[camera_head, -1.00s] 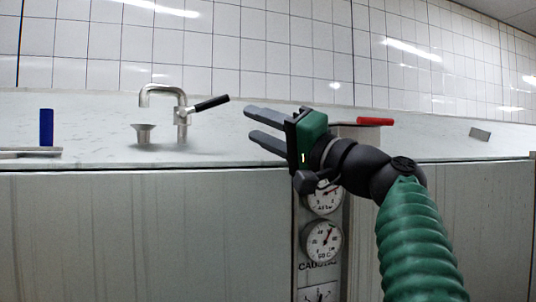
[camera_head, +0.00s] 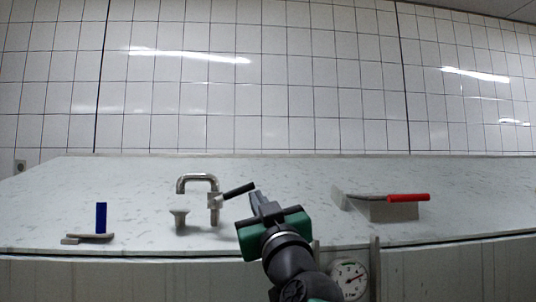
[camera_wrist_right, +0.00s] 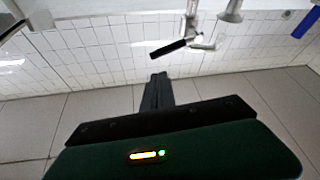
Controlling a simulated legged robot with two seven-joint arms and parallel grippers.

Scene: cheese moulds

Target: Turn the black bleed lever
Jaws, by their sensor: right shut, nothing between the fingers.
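The black bleed lever (camera_head: 239,190) sticks out to the right and slightly up from a valve on a bent steel pipe (camera_head: 198,179) on the counter. It also shows in the right wrist view (camera_wrist_right: 168,48), above the fingertips. My right gripper (camera_head: 257,197) is shut and empty, its fingers pointing away from me just right of and below the lever in the head view. In the right wrist view the shut fingers (camera_wrist_right: 157,78) appear apart from the lever, with a small gap between. My left gripper is not in view.
A small steel cup (camera_head: 180,217) stands left of the valve. A blue handle (camera_head: 101,217) is at the far left and a red handle (camera_head: 408,197) at the right. A gauge (camera_head: 349,279) sits on the counter's front.

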